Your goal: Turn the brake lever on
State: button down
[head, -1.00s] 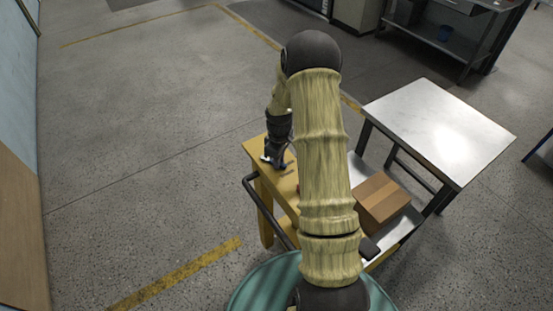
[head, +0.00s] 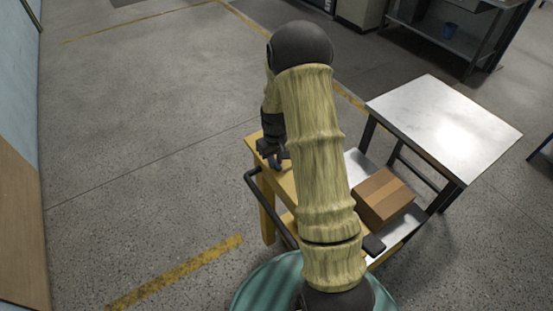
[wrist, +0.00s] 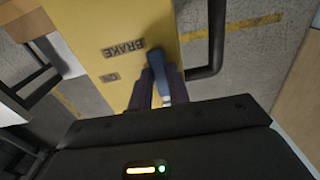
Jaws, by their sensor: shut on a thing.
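The brake lever (wrist: 156,62) is a blue handle on the top of a yellow cart panel (wrist: 92,25), beside a plate marked BRAKE. My gripper (wrist: 160,76) is shut on the lever, one dark finger on each side of it. A smaller plate (wrist: 110,77) lies to the left of the lever; its text is too small to read. In the head view my gripper (head: 271,153) is at the yellow cart top (head: 285,184), and my arm hides much of the lever and panel.
A black handle bar (head: 266,210) runs along the cart's side. A cardboard box (head: 383,197) sits on the cart's lower deck. A metal table (head: 445,125) stands close on the right. Open floor lies to the left.

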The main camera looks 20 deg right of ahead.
jog(key=shift+r, duration=0.1)
jog(key=c, duration=1.3)
grip_release()
notch_tip(320, 180, up, 17)
jog(key=b, duration=0.3)
jog(key=shift+r, duration=0.15)
